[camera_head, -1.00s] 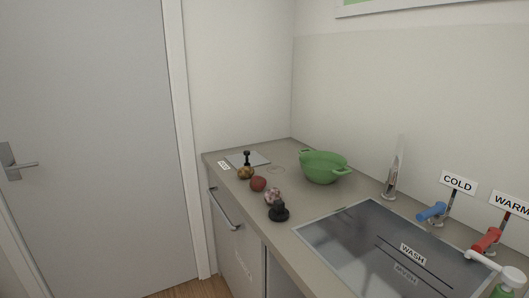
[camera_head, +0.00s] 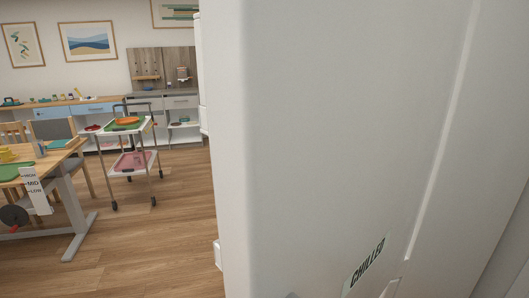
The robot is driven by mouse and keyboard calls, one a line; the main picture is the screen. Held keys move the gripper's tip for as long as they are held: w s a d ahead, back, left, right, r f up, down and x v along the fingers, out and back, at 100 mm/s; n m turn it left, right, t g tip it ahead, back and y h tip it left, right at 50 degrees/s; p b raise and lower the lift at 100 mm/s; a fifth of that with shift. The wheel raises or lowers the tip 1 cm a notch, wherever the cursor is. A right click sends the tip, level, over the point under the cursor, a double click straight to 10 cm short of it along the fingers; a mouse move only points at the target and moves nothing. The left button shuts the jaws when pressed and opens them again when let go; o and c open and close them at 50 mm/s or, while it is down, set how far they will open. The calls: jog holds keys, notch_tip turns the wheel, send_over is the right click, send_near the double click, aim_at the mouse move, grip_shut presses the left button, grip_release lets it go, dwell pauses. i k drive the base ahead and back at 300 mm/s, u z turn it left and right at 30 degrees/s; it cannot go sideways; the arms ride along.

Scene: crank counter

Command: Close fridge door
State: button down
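A large white panel (camera_head: 320,130), which looks like the fridge door, fills the middle and right of the head view at close range. A label reading "CHILLED" (camera_head: 367,265) is low on it, tilted in the picture. A raised vertical line runs down its right part. White pieces (camera_head: 204,118) stick out along its left edge, one higher and one lower. The fridge's inside is not visible, and I cannot tell how far the door stands open. My gripper is not in view.
Wooden floor (camera_head: 165,240) is open left of the white panel. A wheeled trolley (camera_head: 131,160) with green and pink trays stands further back. A wooden table (camera_head: 66,151) with a lever marked "MID" is at the left, with chairs behind. A long counter (camera_head: 75,102) lines the back wall.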

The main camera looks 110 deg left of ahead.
aim_at(324, 121)
jog(key=u, duration=1.3)
jog(key=i, duration=2.8)
jog(key=u, duration=3.8)
